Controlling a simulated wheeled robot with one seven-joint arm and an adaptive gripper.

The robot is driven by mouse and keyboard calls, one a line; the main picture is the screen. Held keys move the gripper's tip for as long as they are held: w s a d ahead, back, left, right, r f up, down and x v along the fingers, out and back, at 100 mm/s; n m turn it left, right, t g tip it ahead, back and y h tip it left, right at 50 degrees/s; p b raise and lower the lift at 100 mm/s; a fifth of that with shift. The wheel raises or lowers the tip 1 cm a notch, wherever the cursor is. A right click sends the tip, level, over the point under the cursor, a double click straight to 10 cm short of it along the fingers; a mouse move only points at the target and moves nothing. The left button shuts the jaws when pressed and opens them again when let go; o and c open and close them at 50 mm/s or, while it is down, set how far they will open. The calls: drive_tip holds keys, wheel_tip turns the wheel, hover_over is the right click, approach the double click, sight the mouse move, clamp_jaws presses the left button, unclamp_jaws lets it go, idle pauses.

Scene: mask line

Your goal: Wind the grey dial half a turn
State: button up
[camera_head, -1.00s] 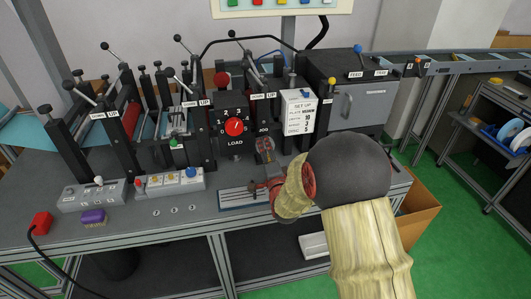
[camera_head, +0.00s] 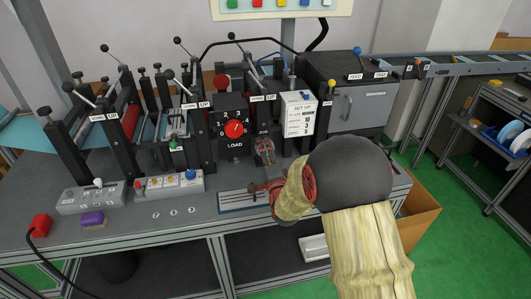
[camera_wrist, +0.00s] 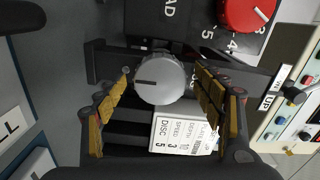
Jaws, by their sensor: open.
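The grey dial (camera_wrist: 159,78) is a round knob with a dark pointer line on its face, seen from above in the wrist view. The line points to the left. My gripper (camera_wrist: 163,73) is open, with one padded finger on the left of the dial and one on the right. The fingertips reach the dial's sides in the picture; I cannot tell whether they touch it. In the head view my gripper (camera_head: 262,187) is at the front of the bench, and I cannot make out the grey dial there.
A red numbered dial (camera_head: 234,128) is on the black LOAD panel, and shows close by in the wrist view (camera_wrist: 247,12). A white set-up card (camera_head: 301,113) stands to its right. Several levers and posts rise behind. A switch box (camera_head: 90,197) and purple brush (camera_head: 93,219) lie left.

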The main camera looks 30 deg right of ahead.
drive_tip(key=shift+s, duration=0.1)
drive_tip(key=v, duration=1.1)
drive_tip(key=shift+s+a, duration=0.2)
drive_tip(key=shift+s, duration=0.15)
drive_tip(key=shift+r, duration=0.1)
drive_tip(key=s+a+r+n+g+y+p, duration=0.25)
drive_tip(key=a+r+n+g, duration=0.25)
drive_tip(key=a+r+n, duration=0.3)
drive_tip(key=s+a+r+n+g, duration=0.1)
drive_tip(key=s+a+n+g, duration=0.1)
drive_tip(key=s, duration=0.5)
drive_tip(key=s+a+r+n+g+y, duration=0.1)
drive_tip(key=s+a+r+n+g, duration=0.1)
drive_tip(key=s+n, duration=0.3)
drive_tip(key=s+a+r+n+g+y, duration=0.1)
drive_tip(key=s+a+n+g, duration=0.1)
drive_tip(key=s, duration=0.8)
drive_tip(key=shift+s+a+n+g, duration=0.2)
drive_tip(key=shift+a+n+g, duration=0.35)
drive_tip(key=shift+n, duration=0.55)
drive_tip(key=shift+a+r+y, duration=0.1)
drive_tip(key=shift+r+y, duration=0.05)
drive_tip(key=shift+y, duration=0.1)
